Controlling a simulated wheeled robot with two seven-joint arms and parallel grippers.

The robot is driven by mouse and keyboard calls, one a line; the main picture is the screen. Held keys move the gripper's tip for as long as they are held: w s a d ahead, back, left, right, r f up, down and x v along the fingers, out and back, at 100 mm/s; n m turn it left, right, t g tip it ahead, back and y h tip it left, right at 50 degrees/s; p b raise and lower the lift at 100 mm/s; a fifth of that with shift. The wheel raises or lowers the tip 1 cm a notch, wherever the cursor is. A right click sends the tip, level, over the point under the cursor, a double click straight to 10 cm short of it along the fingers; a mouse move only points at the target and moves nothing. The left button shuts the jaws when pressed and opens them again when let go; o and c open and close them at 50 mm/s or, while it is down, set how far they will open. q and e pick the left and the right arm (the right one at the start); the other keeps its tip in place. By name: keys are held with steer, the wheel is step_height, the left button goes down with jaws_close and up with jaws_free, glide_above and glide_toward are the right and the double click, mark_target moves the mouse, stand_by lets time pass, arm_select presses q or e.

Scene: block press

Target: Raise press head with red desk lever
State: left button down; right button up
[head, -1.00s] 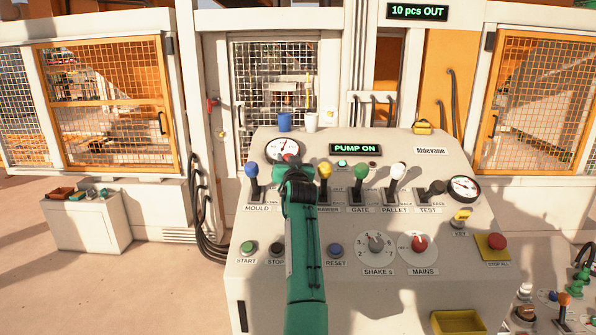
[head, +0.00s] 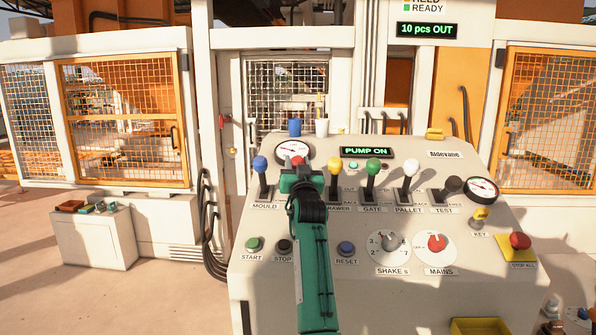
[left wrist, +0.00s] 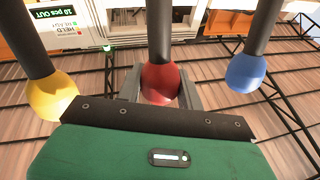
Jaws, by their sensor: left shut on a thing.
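The red lever's round knob (left wrist: 160,84) sits between the two fingers of my left gripper (left wrist: 160,92) in the left wrist view. The gripper is shut on it. In the head view my green left arm reaches up over the desk, and the left gripper (head: 298,172) hides most of the red lever. It stands between the blue lever (head: 260,163) and the yellow lever (head: 335,164). The blue knob (left wrist: 246,71) and yellow knob (left wrist: 51,97) flank it in the wrist view, apart from the fingers. I cannot make out the press head. My right gripper is out of view.
Green (head: 373,166), white (head: 411,168) and black (head: 453,184) levers stand to the right on the control desk (head: 265,295). A green-lit sign (head: 366,152) reads PUMP ON. A red stop button (head: 520,241) sits at the right edge. Mesh fences stand behind.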

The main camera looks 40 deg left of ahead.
arm_select(q)
steer(key=c, duration=1.3)
jaws_free()
steer(key=o, duration=0.4)
steer(key=shift+w+a+f, duration=0.1)
steer(key=shift+a+f, duration=0.05)
